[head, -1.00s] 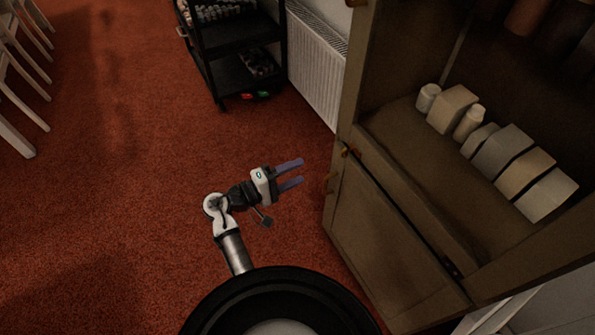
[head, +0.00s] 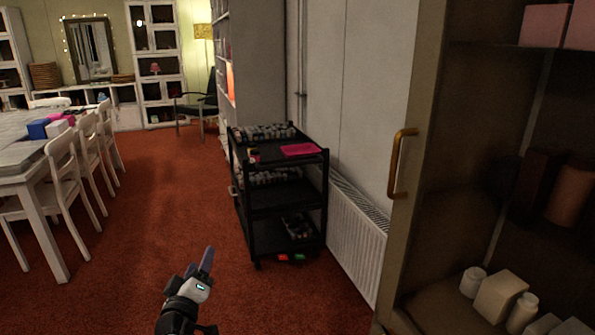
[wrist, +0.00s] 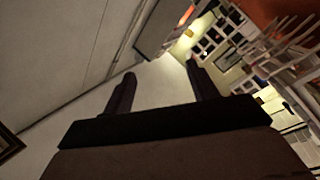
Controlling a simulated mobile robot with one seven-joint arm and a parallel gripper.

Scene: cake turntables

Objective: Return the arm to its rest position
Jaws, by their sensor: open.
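My gripper (head: 206,262) is at the bottom of the head view, above the red carpet, with its fingers pointing up and away. In the wrist view my gripper (wrist: 158,85) shows two dark fingers spread apart with nothing between them. It touches nothing that I can see. Most of my arm is below the edge of the head view.
A wooden cabinet (head: 418,160) with boxes stands close on the right. A black cart (head: 285,205) and a white radiator (head: 357,240) are ahead. A white table (head: 30,165) with chairs is at left. Open carpet (head: 150,210) lies between.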

